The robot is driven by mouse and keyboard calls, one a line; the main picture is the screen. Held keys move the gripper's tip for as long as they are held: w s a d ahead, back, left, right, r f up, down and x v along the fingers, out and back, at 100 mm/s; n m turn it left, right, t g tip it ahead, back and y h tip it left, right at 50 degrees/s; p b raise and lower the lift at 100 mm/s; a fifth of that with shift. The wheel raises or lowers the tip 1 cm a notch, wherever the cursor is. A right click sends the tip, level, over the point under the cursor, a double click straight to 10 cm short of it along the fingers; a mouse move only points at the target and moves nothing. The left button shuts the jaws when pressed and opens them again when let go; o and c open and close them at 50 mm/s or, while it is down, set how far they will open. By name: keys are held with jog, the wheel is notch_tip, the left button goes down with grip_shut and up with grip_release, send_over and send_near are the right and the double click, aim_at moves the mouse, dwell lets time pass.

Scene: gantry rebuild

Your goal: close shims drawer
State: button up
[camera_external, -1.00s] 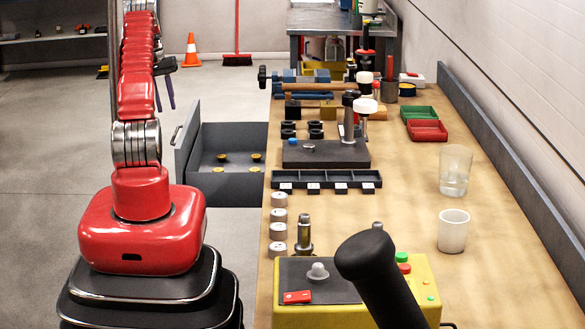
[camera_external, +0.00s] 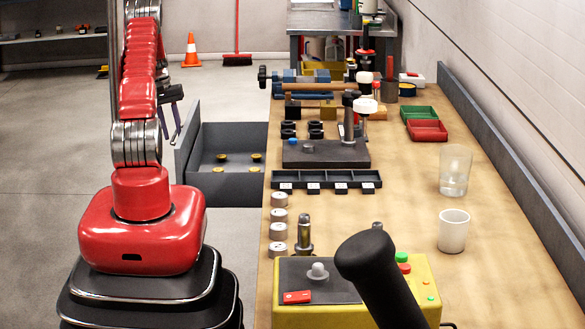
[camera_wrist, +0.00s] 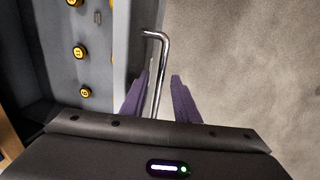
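The grey drawer (camera_external: 228,188) stands pulled out from the left side of the bench, with several small yellow round pieces inside. No label on it is readable. Its front panel (camera_external: 187,150) faces left, and also shows in the wrist view (camera_wrist: 127,55). The metal bar handle (camera_wrist: 163,60) is on the outer face of that panel. My gripper (camera_wrist: 160,82) is open, its two purple fingers on either side of the handle, with the left finger nearer the bar.
The wooden bench (camera_external: 400,240) carries a black tray (camera_external: 325,180), a dark block (camera_external: 325,153), cups and a yellow control box (camera_external: 410,290). The floor left of the drawer is clear. An orange cone (camera_external: 191,50) stands far back.

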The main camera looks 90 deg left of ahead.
jog(key=shift+c, duration=0.5)
grip_shut()
jog(key=w, duration=2.7)
jog(key=shift+w, duration=0.1)
jog(key=shift+o, duration=0.5)
grip_release()
